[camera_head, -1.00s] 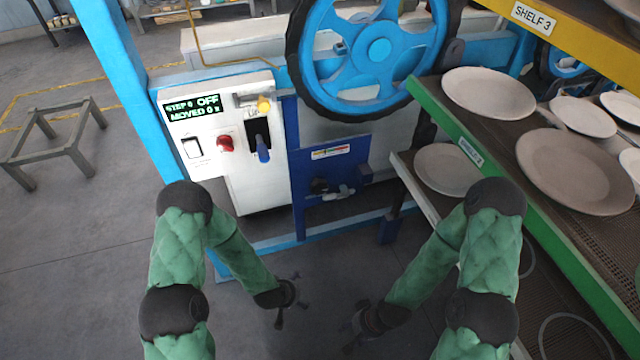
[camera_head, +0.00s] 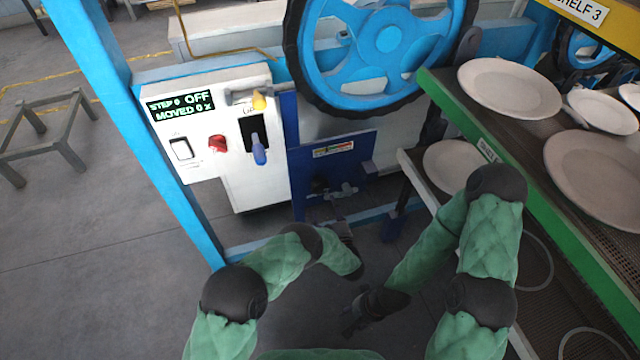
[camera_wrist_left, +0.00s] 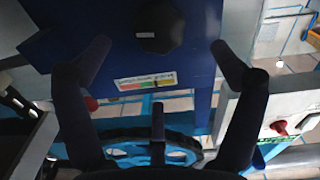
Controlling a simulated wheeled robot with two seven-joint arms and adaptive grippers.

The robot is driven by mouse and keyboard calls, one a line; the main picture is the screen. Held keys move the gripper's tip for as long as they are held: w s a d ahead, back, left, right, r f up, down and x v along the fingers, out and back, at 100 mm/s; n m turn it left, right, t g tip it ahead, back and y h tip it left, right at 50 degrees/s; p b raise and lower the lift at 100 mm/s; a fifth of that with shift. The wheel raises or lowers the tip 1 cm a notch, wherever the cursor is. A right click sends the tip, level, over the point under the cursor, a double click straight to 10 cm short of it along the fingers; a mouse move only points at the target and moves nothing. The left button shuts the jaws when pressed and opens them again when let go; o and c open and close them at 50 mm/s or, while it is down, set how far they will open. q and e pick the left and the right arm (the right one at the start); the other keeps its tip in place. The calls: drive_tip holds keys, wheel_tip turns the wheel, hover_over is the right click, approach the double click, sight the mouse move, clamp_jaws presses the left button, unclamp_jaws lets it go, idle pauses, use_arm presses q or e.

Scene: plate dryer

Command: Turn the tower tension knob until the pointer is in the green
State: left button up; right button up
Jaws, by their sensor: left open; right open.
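The black tension knob (camera_wrist_left: 160,28) is on the blue tower panel (camera_wrist_left: 60,35) at the top of the left wrist view. A scale label (camera_wrist_left: 147,82) with red, yellow and green marks is beside it; it also shows in the head view (camera_head: 333,149). I cannot make out the pointer. My left gripper (camera_wrist_left: 160,48) is open, its fingers spread either side of the knob in the picture, with no visible contact. In the head view my left gripper (camera_head: 345,238) is below the panel. My right gripper (camera_head: 355,314) is open and low, away from the panel.
A white control box (camera_head: 215,150) with a display reading OFF is left of the panel. A big blue handwheel (camera_head: 388,40) is above. A green-edged shelf (camera_head: 530,190) with plates stands right, near my right arm.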

sight(322, 189)
use_arm(q)
drive_tip(key=b+x, duration=0.2)
drive_tip(key=x, duration=0.3)
drive_tip(key=b+x, duration=0.2)
drive_tip(key=x, duration=0.3)
drive_tip(key=shift+w+a+r, duration=0.1)
drive_tip(key=shift+w+r, duration=0.1)
drive_tip(key=shift+w, duration=0.15)
drive_tip(key=c, duration=1.1)
